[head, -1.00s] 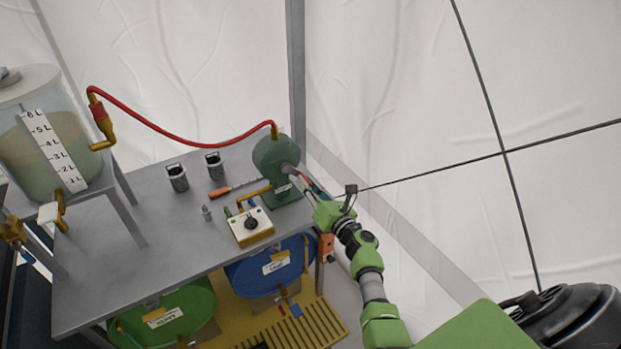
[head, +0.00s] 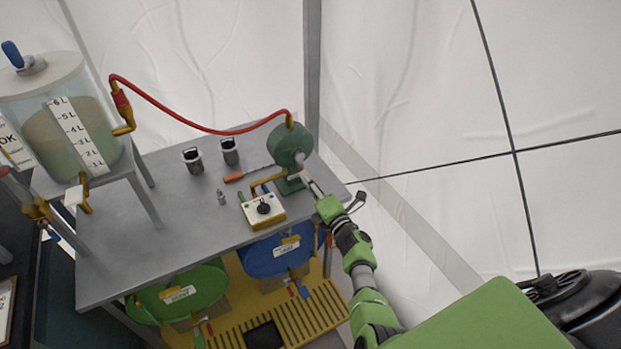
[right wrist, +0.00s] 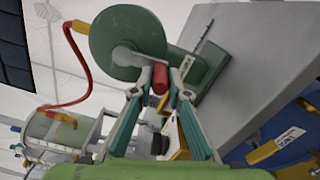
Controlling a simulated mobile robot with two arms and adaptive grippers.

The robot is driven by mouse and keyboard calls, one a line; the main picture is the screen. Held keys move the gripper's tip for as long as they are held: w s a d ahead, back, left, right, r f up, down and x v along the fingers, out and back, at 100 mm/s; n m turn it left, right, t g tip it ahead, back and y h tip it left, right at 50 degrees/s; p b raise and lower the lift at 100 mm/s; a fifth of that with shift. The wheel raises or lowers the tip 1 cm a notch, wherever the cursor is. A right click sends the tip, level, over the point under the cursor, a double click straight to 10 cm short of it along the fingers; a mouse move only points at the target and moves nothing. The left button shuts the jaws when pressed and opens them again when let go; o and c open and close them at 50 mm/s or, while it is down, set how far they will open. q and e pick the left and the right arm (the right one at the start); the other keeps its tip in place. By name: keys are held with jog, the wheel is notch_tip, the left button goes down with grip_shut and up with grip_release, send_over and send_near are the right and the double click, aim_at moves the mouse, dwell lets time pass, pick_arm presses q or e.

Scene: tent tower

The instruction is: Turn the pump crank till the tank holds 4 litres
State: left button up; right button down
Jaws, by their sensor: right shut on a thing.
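The green pump (head: 287,143) stands at the right end of the grey table. Its grey crank arm ends in a red handle (right wrist: 160,80). My right gripper (right wrist: 160,75) is shut on this handle, with a finger on each side; in the head view it (head: 309,182) is at the pump's front right. The clear tank (head: 45,85) stands raised at the left, with cloudy greenish liquid (head: 50,145) and a white litre scale (head: 78,138). The liquid surface appears near the upper marks; I cannot read it exactly. My left gripper is out of view.
A red hose (head: 190,128) runs from pump to tank fitting. Two small canisters (head: 193,161), a screwdriver (head: 235,178) and a control box with a black knob (head: 265,208) are on the grey table (head: 150,235). Green and blue drums (head: 268,258) stand beneath.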

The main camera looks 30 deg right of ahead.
jog(key=shift+a, duration=0.15)
dwell(0.4)
jog(key=c, duration=1.9)
grip_release()
jog(key=s, duration=0.7)
jog(key=shift+s, duration=0.25)
jog(key=shift+f, duration=0.1)
